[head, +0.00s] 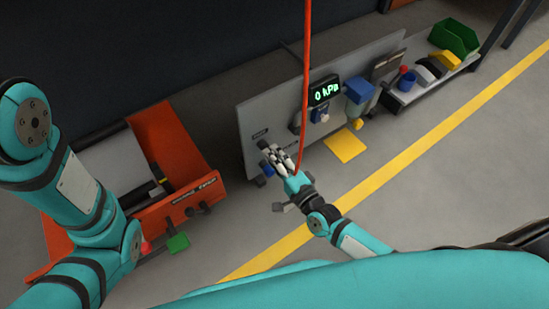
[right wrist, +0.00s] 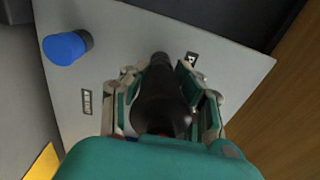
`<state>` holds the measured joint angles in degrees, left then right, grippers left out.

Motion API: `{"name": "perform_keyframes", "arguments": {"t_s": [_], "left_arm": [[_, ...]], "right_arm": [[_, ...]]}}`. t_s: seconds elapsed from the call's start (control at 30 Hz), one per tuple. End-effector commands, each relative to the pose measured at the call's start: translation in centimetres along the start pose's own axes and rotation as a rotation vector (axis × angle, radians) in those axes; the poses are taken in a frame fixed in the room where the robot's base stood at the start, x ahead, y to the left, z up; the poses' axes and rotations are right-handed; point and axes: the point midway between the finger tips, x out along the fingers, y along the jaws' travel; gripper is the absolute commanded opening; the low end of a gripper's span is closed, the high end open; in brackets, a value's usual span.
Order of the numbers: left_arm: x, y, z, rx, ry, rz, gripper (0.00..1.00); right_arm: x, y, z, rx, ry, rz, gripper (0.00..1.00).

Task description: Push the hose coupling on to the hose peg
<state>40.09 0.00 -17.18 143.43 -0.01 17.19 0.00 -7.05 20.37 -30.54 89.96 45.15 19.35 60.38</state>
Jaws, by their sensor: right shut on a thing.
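My right gripper (head: 270,153) is at the lower left part of the grey panel (head: 262,105). It is shut on the dark hose coupling, which shows between the fingers in the right wrist view (right wrist: 160,98). The coupling points at the panel face and narrows to a dark tip. The red hose (head: 306,70) hangs from above and runs down to the right wrist. I cannot make out the hose peg apart from the coupling, nor whether the two touch. My left arm (head: 75,185) is at the left; its gripper is out of the picture.
The panel carries a display (head: 325,91) reading 0 kPa and a blue box (head: 359,91). A blue knob (right wrist: 64,48) stands near the coupling. An orange machine (head: 172,140) is at the left. A bench with a green bin (head: 455,39) is at the back right.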

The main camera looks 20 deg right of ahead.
Motion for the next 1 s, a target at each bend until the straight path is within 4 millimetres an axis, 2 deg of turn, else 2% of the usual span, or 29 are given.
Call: {"name": "perform_keyframes", "arguments": {"t_s": [0.37,0.4,0.6,0.87,1.0], "left_arm": [[-0.1,0.1,0.1,0.000,-0.003,0.001,0.40],[-0.1,0.1,0.2,0.000,-0.004,0.001,0.40],[-0.2,0.1,0.3,0.000,-0.006,0.001,0.40],[-0.2,0.0,0.3,0.000,-0.008,-0.002,0.40],[-0.2,0.0,0.2,0.000,-0.006,-0.002,0.40]], "right_arm": [[0.6,0.0,0.0,0.000,0.001,-0.002,0.00],[0.6,0.0,0.0,0.000,0.001,-0.001,0.33],[0.5,0.0,0.0,0.000,0.000,0.000,0.56],[0.4,0.1,0.0,0.000,0.000,0.002,0.56],[-1.1,0.2,0.0,0.000,-0.001,0.004,0.56]]}}
